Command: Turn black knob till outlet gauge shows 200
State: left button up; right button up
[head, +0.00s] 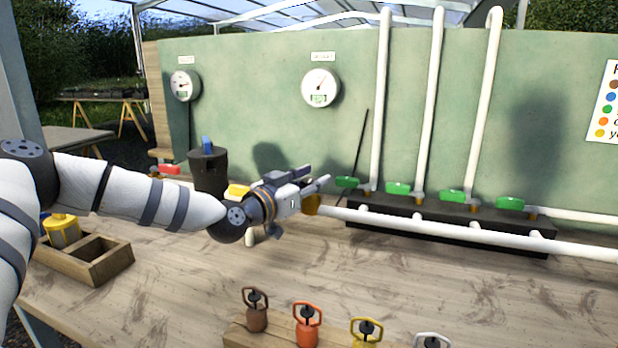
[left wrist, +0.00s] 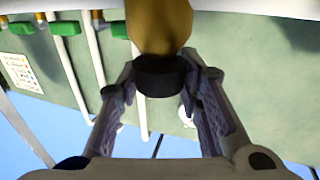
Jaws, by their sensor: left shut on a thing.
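My left gripper (head: 310,180) reaches in from the left to the brass regulator body (head: 313,206) at the left end of the white pipe. In the left wrist view its two fingers (left wrist: 160,88) are closed on the sides of the black knob (left wrist: 160,76), under the brass body (left wrist: 158,27). The knob is hidden in the head view. Two round white gauges hang on the green panel: a left gauge (head: 184,86) and a right gauge (head: 320,88). Their labels and digits are too small to read. My right gripper is not in view.
Green valve handles (head: 398,188) line the black manifold (head: 450,222) behind the white pipe (head: 440,230). A black cylinder with a blue top (head: 208,170) stands behind my left arm. A wooden tray (head: 90,262) is at left; coloured hooked pieces (head: 307,327) stand in front.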

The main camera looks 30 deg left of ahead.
pick_arm(q)
jog(key=n+y+p, duration=0.1)
jog(key=y, duration=0.1)
jog(key=r+n+y+p, duration=0.1)
jog(key=shift+s+d+y, duration=0.1)
jog(key=shift+d+y, duration=0.1)
jog(key=shift+y, duration=0.2)
jog(key=shift+f+n+g+y, duration=0.15)
jog(key=shift+n+y, duration=0.35)
jog(key=shift+y, duration=0.1)
jog(key=shift+f+n+g+y, duration=0.1)
jog(key=shift+n+g+y, duration=0.05)
jog(key=shift+n+y, duration=0.4)
jog(key=n+y, duration=0.1)
jog(key=g+y, duration=0.1)
jog(key=y, duration=0.1)
jog(key=shift+f+n, duration=0.2)
jog(key=shift+n, duration=0.15)
jog(key=shift+f+n+g+y, duration=0.1)
jog(key=shift+n+g+y, duration=0.6)
jog(key=shift+n+y, duration=0.3)
jog(key=shift+a+n+g+y, duration=0.1)
jog(key=shift+n+g+y, duration=1.4)
jog(key=shift+y, duration=0.35)
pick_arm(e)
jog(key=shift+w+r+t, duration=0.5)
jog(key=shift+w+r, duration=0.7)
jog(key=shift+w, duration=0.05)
pick_arm(q)
jog(key=shift+g+b, duration=0.3)
